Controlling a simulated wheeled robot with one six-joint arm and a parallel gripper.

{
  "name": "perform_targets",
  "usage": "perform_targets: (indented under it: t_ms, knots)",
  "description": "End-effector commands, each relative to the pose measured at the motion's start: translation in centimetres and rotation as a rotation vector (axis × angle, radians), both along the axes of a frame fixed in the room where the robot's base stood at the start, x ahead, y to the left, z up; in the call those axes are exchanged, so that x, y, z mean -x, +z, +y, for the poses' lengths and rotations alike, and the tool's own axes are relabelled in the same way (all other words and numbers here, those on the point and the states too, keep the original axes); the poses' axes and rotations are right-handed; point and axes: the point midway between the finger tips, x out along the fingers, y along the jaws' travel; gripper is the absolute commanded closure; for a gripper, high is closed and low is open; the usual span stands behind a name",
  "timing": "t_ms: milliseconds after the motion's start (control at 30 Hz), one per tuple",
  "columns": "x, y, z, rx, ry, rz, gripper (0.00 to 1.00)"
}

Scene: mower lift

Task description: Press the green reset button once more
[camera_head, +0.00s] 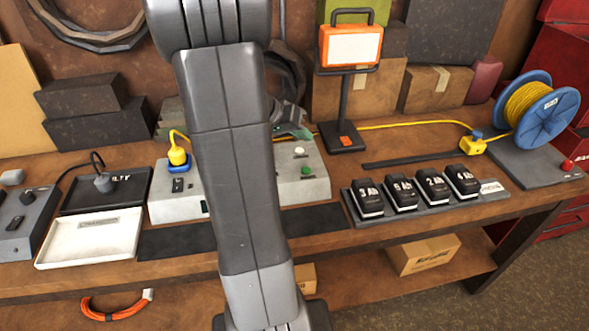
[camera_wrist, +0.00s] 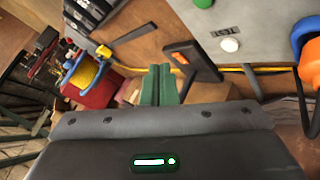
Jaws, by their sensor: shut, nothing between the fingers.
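The green button (camera_head: 306,170) sits near the front right of the top of a grey control box (camera_head: 318,186). In the wrist view the green button (camera_wrist: 203,3) is cut by the top edge. A white button (camera_head: 299,150) is behind it on the same box, and also shows in the wrist view (camera_wrist: 230,45). My gripper (camera_head: 300,133) is partly hidden by my arm in the head view, above the back of the box. In the wrist view its green fingers (camera_wrist: 158,85) are together and empty, apart from both buttons.
A work lamp (camera_head: 350,45) on a stand (camera_head: 343,137) is right of my gripper. A yellow plug (camera_head: 178,157) is in the box's left part. A yellow cable (camera_head: 400,123) runs to a blue reel (camera_head: 539,115). Several batteries (camera_head: 402,193) stand at the front right.

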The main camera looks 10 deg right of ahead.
Motion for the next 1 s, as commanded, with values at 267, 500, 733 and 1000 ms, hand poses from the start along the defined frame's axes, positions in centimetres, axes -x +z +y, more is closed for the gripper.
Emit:
perform_targets:
  t_ms: [267,500,733,1000]
  knots:
    - [0.0,0.0,0.0,0.000,0.000,0.000,1.00]
    - [0.0,-1.3,0.0,0.000,-0.001,0.002,1.00]
    - [0.1,-4.6,0.0,0.000,-0.001,0.004,1.00]
    - [0.0,-7.9,0.0,-0.001,0.001,0.000,1.00]
